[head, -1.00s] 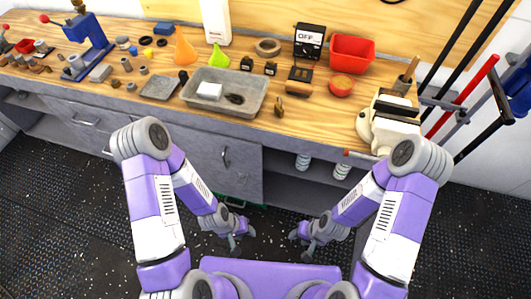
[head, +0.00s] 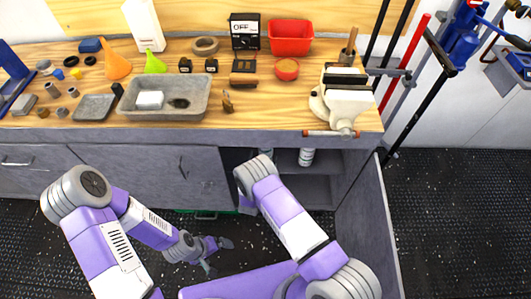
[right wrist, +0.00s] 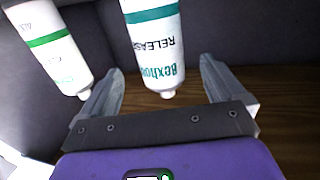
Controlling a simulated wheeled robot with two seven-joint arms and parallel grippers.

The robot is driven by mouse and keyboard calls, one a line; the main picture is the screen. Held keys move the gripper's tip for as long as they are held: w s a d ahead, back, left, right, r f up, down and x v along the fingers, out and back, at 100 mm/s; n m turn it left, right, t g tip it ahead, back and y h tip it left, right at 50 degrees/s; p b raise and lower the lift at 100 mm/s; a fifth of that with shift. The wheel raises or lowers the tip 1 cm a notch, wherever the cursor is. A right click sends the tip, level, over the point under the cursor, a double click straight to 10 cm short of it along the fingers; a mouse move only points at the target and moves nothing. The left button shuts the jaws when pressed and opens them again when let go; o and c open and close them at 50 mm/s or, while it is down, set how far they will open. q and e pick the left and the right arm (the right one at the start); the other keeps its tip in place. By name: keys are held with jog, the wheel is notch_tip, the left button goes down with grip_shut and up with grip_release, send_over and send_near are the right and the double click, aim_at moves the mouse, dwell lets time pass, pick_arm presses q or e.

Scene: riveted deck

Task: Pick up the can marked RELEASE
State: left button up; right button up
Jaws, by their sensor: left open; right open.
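The can marked RELEASE (right wrist: 155,45) is white with a teal band and shows in the right wrist view, its lettering upside down and its narrow capped end toward my gripper. My right gripper (right wrist: 162,66) is open, one finger on each side of the can in the picture, with gaps on both sides; I cannot tell the depth. A second white can with a green band (right wrist: 50,45) stands to the left. In the head view my right gripper is hidden behind my arm. My left gripper (head: 218,257) is open and empty, low in front of the cabinet.
In the head view a white can (head: 306,157) stands in the open shelf under the workbench (head: 240,128); another (head: 266,153) is partly hidden by my arm. A vise (head: 342,97) sits above. A grey side panel (head: 365,225) bounds the right side.

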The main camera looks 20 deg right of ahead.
aim_at(265, 149)
jog(key=b+x, duration=0.2)
jog(key=x, duration=0.4)
jog(key=shift+s+f, duration=0.1)
jog(key=shift+w+d, duration=0.2)
jog(key=shift+w, duration=0.2)
jog(key=c, duration=1.3)
